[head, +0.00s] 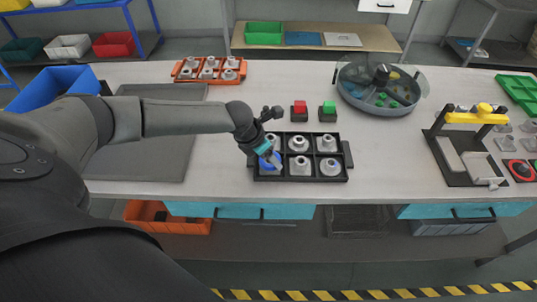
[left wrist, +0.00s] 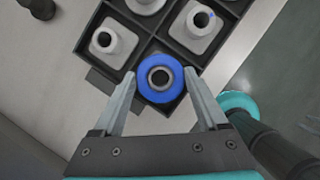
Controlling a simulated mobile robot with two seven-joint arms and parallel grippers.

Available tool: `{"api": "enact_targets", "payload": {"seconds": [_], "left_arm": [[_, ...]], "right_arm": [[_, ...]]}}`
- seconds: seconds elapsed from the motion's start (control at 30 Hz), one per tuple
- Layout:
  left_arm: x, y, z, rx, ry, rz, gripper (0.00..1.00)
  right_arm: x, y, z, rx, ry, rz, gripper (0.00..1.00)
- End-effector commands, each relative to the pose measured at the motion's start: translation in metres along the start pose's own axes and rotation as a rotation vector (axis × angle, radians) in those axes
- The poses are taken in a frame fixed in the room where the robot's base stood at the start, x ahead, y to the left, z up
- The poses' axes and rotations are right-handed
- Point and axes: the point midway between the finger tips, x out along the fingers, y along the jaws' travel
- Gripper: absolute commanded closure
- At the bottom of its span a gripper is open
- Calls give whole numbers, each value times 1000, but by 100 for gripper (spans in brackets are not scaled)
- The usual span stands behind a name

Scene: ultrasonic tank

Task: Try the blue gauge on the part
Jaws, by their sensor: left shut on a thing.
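The blue gauge (left wrist: 160,79) is a blue ring, seen from above in the left wrist view. The grey neck of a part (left wrist: 160,77), with a dark bore, shows inside the ring. My left gripper (left wrist: 160,73) has a finger on each side of the ring and is shut on it. In the head view the left gripper (head: 266,152) points down at the tray's front left compartment, and the blue gauge (head: 271,159) shows at its tips. The gripper partly hides the part there. Whether the ring is fully seated cannot be told. My right gripper is not in view.
The black tray (head: 347,154) holds grey parts in its other compartments. Red (head: 299,107) and green (head: 328,108) button boxes stand behind it. A round tank (head: 380,86) and a yellow-handled fixture (head: 470,145) stand to the right. An orange rack (head: 209,70) is behind left.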

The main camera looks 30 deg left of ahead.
Motion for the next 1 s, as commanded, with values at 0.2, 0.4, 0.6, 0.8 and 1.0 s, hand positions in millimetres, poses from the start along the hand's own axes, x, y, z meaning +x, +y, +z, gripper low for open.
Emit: {"api": "enact_targets", "payload": {"seconds": [0.2,0.4,0.6,0.8,1.0], "left_arm": [[3,0,-1,0,-2,0,98],[6,0,-2,0,-2,0,98],[8,0,-3,0,-2,0,98],[11,0,-4,0,-2,0,98],[13,0,-5,0,-2,0,98]], "right_arm": [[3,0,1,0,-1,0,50],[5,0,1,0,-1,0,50],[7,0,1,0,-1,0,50],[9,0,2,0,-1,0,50],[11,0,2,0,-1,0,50]]}}
